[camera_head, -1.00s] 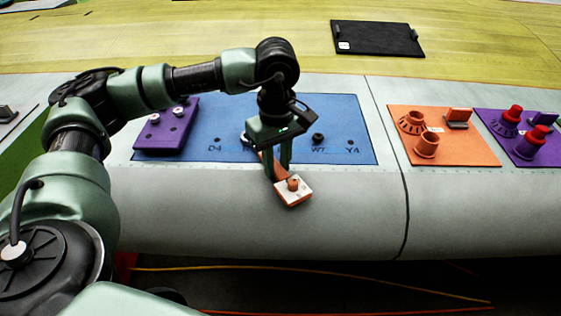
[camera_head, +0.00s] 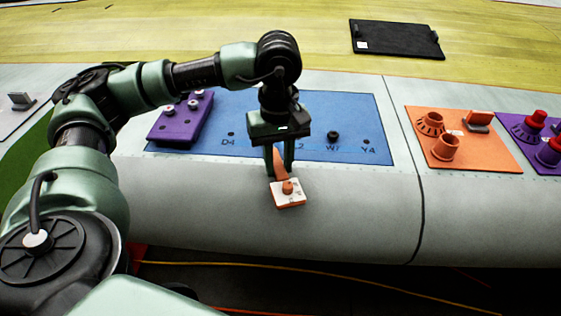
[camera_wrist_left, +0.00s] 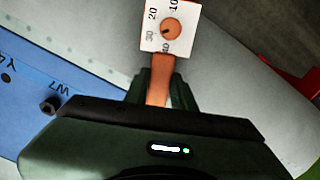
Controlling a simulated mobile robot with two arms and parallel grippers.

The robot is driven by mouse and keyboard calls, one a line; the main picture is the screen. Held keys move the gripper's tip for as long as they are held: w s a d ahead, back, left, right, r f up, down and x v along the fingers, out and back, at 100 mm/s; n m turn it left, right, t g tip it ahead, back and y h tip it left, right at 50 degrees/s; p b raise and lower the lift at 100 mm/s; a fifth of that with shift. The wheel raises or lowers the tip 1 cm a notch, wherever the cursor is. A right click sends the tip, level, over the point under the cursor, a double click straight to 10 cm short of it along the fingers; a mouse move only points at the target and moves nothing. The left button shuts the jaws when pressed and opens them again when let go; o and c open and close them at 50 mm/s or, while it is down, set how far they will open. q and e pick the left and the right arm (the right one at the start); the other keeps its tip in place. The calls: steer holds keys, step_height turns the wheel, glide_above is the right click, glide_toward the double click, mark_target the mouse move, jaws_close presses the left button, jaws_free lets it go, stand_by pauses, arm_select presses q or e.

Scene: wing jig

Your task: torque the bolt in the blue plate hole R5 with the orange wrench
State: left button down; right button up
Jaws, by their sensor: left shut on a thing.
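The blue plate (camera_head: 355,112) lies on the grey wing panel. Its labels D4, W7 and Y4 can be read; R5 cannot, and any bolt there is hidden behind my left gripper. A dark bolt head or nut (camera_head: 333,135) sits at W7 and also shows in the left wrist view (camera_wrist_left: 50,105). My left gripper (camera_head: 280,170) points down at the plate's front edge, shut on the orange wrench (camera_head: 281,163). The wrench's white square dial (camera_head: 290,199), with an orange knob, sticks out towards me over the grey panel. The dial also shows in the left wrist view (camera_wrist_left: 153,38). My right gripper is out of view.
A purple block (camera_head: 170,128) with several bolts stands at the plate's left end. At right are an orange tray (camera_head: 490,158) with cups and a purple tray (camera_head: 515,134) with red-topped pieces. A black tablet-like panel (camera_head: 400,40) lies at the back.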

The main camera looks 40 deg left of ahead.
arm_select(q)
steer(key=shift+s+a+f+m+b, duration=0.1)
steer(key=shift+s+a+m+b, duration=0.2)
steer(key=shift+m+b, duration=0.1)
steer(key=shift+s+a+m+b, duration=0.35)
steer(key=shift+s+a+m, duration=0.05)
steer(key=shift+s+m, duration=0.1)
steer(key=shift+a, duration=0.1)
